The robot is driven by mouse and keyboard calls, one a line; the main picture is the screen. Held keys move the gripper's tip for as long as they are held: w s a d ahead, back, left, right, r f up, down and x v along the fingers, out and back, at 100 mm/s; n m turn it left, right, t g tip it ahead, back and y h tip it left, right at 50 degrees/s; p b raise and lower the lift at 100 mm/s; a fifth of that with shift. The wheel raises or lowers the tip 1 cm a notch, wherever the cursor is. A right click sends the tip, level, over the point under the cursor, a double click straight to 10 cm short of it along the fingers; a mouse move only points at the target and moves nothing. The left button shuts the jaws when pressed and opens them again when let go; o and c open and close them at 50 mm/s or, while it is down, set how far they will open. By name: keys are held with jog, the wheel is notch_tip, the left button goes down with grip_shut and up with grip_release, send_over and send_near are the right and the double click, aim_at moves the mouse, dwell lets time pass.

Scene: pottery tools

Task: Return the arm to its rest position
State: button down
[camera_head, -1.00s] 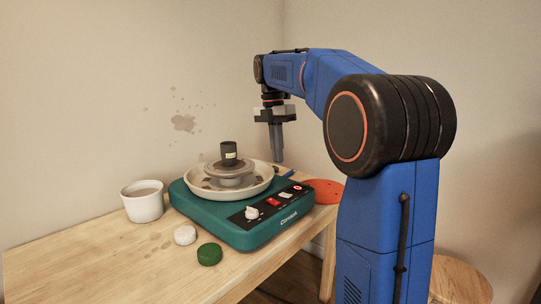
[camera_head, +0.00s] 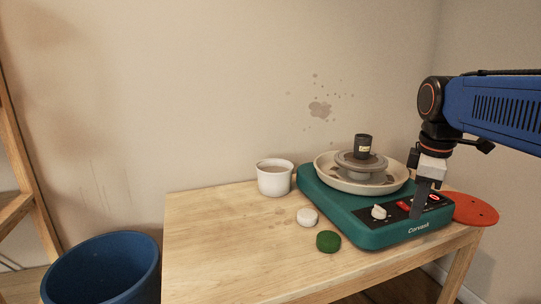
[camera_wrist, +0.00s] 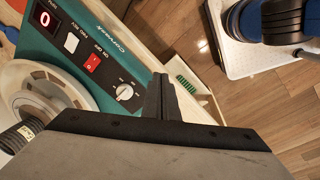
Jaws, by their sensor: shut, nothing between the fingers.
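My gripper (camera_head: 416,216) is shut and empty, pointing down at the right of the head view. Its fingers overlap the front control panel of the teal pottery wheel (camera_head: 345,222); I cannot tell the exact gap. In the wrist view the closed fingers (camera_wrist: 162,82) show beside the wheel's panel (camera_wrist: 75,50), with its knob and red switch. My blue arm reaches in from the right edge of the head view. A dark cylinder (camera_head: 363,146) stands on the wheel head inside the cream splash pan (camera_head: 330,172).
The wooden table (camera_head: 225,240) also holds a white cup (camera_head: 275,183), a white round piece (camera_head: 307,218), a green round piece (camera_head: 328,242) and a red-orange disc (camera_head: 475,210). A blue bin (camera_head: 105,272) stands left of the table. The table's left part is clear.

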jog(key=s+a+f+m+t, duration=0.1)
jog(key=s+a+f+m, duration=0.1)
jog(key=s+f+m, duration=0.3)
jog(key=s+a+f+m+t, duration=0.2)
jog(key=s+f+m, duration=0.4)
jog(key=s+f, duration=0.4)
jog(key=shift+s+a+f+y, duration=0.15)
jog(key=shift+a+f+y, duration=0.15)
jog(key=shift+a+f, duration=0.1)
dwell(0.8)
